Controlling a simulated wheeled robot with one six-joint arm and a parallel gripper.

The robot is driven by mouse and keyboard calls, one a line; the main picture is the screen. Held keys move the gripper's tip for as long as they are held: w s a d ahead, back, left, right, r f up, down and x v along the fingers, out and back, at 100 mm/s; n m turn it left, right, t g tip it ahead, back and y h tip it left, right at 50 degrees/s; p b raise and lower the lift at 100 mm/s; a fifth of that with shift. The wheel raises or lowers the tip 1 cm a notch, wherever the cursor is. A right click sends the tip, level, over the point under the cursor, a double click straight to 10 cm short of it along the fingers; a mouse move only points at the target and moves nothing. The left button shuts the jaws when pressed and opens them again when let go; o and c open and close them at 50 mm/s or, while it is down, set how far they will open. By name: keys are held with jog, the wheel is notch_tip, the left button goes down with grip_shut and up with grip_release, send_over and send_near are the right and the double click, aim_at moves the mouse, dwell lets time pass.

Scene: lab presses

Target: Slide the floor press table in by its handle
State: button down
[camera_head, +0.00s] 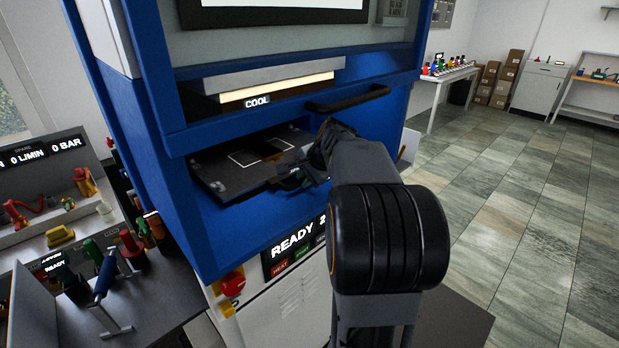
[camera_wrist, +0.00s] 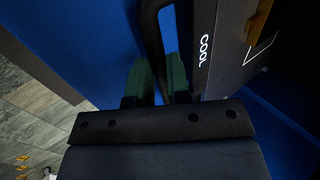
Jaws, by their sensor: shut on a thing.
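The floor press table (camera_head: 232,180) is a dark flat plate with white outlines, lying in the opening of the blue press (camera_head: 232,235). Its front part shows at the opening; how far it sticks out is hard to tell. In the wrist view the table (camera_wrist: 226,62) is to the right, with a white "COOL" marking. My gripper (camera_head: 292,178) is at the table's front right side, partly hidden by my own arm in the head view. In the wrist view its green fingers (camera_wrist: 158,82) are shut on the black curved table handle (camera_wrist: 153,35).
A black bar handle (camera_head: 347,98) is on the press above the opening. Below are a "READY" panel (camera_head: 292,240) and a red knob (camera_head: 232,283). A bench with tools (camera_head: 150,280) stands close at left. The tiled floor (camera_head: 530,220) at right is clear.

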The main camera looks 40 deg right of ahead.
jog(key=shift+w+r, duration=0.1)
jog(key=c, duration=1.1)
grip_release()
jog(key=shift+w, duration=0.1)
jog(key=s+r, duration=0.1)
jog(key=s+r+b, duration=0.1)
jog(key=shift+s+d+r, duration=0.1)
jog(key=shift+s+d, duration=0.1)
jog(key=shift+s, duration=0.2)
jog(key=s+d+b, duration=0.1)
jog(key=s+b, duration=0.1)
jog(key=s, duration=0.8)
jog(key=shift+s+d+b, duration=0.15)
jog(key=shift+s+b, duration=0.15)
jog(key=shift+s, duration=0.1)
jog(key=shift+r, duration=0.1)
